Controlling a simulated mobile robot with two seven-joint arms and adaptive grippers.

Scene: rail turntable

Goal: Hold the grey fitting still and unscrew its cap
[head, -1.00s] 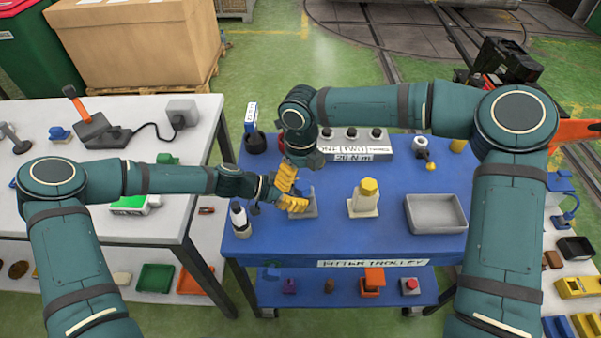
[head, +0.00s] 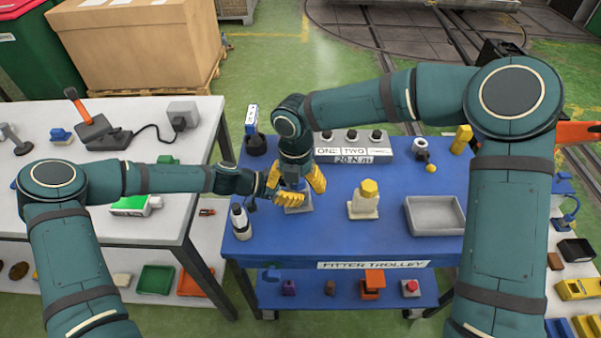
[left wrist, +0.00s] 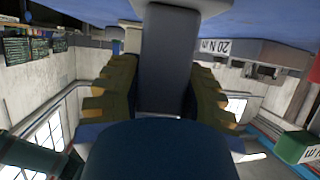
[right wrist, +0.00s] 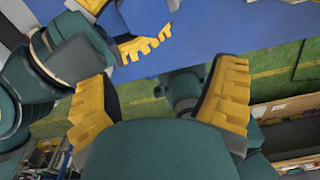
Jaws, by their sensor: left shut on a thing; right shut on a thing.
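The grey fitting (left wrist: 168,60) stands upright between the yellow fingers of my left gripper (left wrist: 163,98) in the left wrist view. Its flat base plate (head: 299,209) rests on the blue trolley top in the head view. My left gripper (head: 281,188) is shut around the fitting's body from the left. My right gripper (head: 304,182) reaches down from above, shut on the fitting's cap at the top. The cap is mostly hidden by the fingers and wrist. In the right wrist view, the right gripper's yellow fingers (right wrist: 160,100) flank the picture, with a left-gripper finger beyond.
A cream fitting with a yellow cap (head: 364,200) stands to the right, beside a grey tray (head: 434,215). A dark-and-white bottle (head: 240,221) stands at the left. A grey box with knobs, labelled 20 N m (head: 352,147), lies behind. The front strip of the trolley is clear.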

